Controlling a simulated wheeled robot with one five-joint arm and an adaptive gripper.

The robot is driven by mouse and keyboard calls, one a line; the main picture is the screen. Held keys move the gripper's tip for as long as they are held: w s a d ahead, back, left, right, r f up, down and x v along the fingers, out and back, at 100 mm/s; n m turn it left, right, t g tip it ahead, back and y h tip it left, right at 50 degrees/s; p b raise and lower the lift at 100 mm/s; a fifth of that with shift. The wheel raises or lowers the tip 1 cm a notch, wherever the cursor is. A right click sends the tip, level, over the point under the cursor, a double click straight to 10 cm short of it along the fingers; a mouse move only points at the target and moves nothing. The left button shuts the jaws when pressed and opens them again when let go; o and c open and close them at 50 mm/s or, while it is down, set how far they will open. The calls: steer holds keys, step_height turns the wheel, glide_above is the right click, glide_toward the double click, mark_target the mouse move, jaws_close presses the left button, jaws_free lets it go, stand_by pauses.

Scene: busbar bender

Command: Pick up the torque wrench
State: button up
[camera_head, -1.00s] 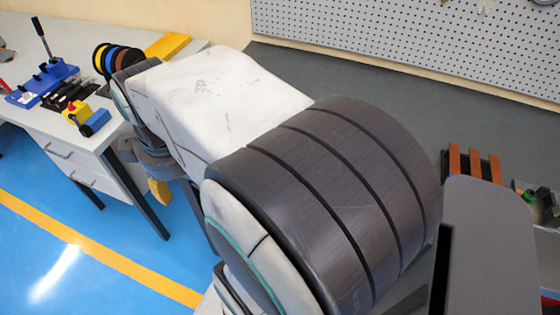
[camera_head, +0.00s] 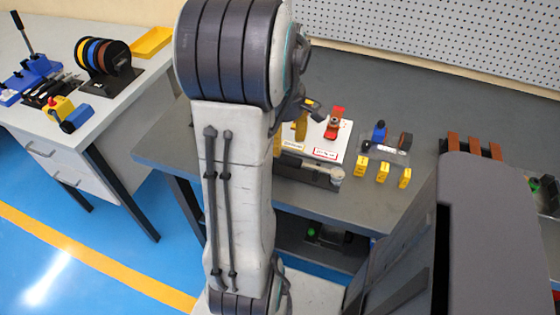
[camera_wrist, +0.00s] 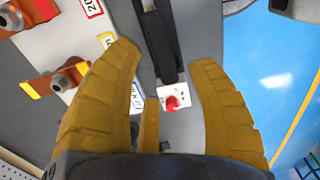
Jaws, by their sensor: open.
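A long black bar (camera_wrist: 158,42), which looks like the torque wrench's handle, runs between my fingers in the wrist view. Its near end is close to a small white plate with a red knob (camera_wrist: 173,101). The height gap cannot be told. In the head view, a pale rod (camera_head: 312,164) with a round end lies along a dark holder (camera_head: 310,179) on the grey bench, probably the wrench. My arm hides the left part there.
A white board (camera_head: 327,147) with a red clamp (camera_head: 335,120) stands behind the holder. Yellow blocks (camera_head: 382,171) sit to its right. Copper-coloured bars (camera_head: 472,146) are farther right. The bench front (camera_head: 350,211) is clear. A side table (camera_head: 105,105) holds coloured reels (camera_head: 103,56).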

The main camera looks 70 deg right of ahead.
mark_target(287, 155)
steer(key=shift+s+d+f, duration=0.25)
steer(key=shift+s+f, duration=0.25)
steer(key=shift+f, duration=0.1)
steer(key=shift+f+b, duration=0.4)
steer(key=shift+f, duration=2.9)
steer(key=shift+c, duration=0.5)
jaws_close()
steer(key=shift+r, duration=0.1)
